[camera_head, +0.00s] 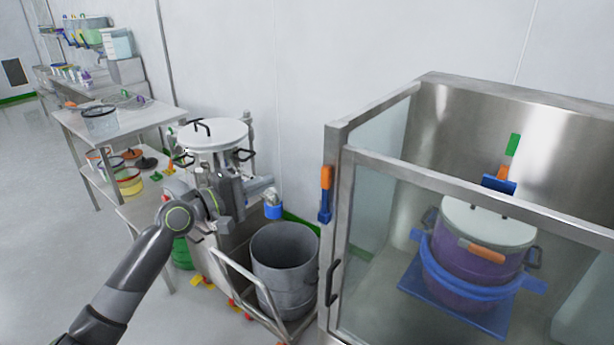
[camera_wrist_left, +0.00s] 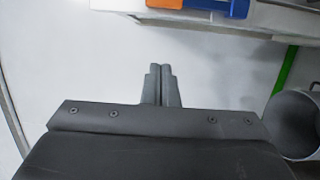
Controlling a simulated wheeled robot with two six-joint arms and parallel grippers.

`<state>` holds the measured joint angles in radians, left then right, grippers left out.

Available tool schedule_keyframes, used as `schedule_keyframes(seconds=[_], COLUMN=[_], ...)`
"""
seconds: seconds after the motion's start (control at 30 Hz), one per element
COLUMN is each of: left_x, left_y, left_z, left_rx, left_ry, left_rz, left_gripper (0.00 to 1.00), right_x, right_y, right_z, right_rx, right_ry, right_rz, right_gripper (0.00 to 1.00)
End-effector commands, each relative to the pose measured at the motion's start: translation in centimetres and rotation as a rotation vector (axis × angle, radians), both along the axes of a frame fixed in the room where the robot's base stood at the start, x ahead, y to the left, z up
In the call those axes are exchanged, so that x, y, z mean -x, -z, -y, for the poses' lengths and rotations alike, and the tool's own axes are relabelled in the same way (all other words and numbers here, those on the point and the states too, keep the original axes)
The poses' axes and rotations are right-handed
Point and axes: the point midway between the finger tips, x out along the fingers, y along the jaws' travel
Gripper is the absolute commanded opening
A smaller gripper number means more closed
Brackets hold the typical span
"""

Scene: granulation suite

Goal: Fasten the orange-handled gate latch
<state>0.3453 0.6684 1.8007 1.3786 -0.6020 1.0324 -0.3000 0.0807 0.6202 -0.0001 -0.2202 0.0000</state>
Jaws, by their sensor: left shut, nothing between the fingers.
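The gate latch shows in the head view as an upright orange handle (camera_head: 326,178) over a blue part (camera_head: 324,208), on the left corner post of the glass-sided steel enclosure (camera_head: 341,200). In the left wrist view an orange piece (camera_wrist_left: 165,4) and a blue piece (camera_wrist_left: 218,8) are cut off by the top edge, beyond the fingertips. My left gripper (camera_head: 232,188) is left of the latch and apart from it, in front of the steel machine. Its fingers (camera_wrist_left: 161,70) are shut and empty. My right gripper is not in view.
A grey bin (camera_head: 285,258) on a wheeled cart stands below and between my left gripper and the enclosure. A purple lidded pot (camera_head: 478,245) sits inside the enclosure. A white-lidded machine (camera_head: 212,134) and steel shelves (camera_head: 125,110) stand behind and left. Floor at left is clear.

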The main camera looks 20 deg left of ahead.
Motion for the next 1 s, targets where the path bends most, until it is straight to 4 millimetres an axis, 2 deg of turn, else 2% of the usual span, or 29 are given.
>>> schedule_keyframes(seconds=[0.43,0.5,0.7,1.0], left_x=[-7.2,-6.4,-5.7,-5.5], left_y=[-0.3,-0.4,-0.2,0.0], left_z=[5.0,6.1,8.0,8.5], left_rx=[0.004,0.003,0.002,0.0], left_ry=[0.003,0.003,0.002,0.0], left_rz=[-0.001,-0.002,-0.001,0.0], left_gripper=[0.0,0.0,0.0,0.0], right_x=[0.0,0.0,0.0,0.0], right_y=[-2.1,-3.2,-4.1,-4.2], right_z=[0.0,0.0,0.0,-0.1], right_rx=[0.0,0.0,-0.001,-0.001], right_ry=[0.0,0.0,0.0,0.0], right_rz=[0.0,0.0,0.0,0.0], right_gripper=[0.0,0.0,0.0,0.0])
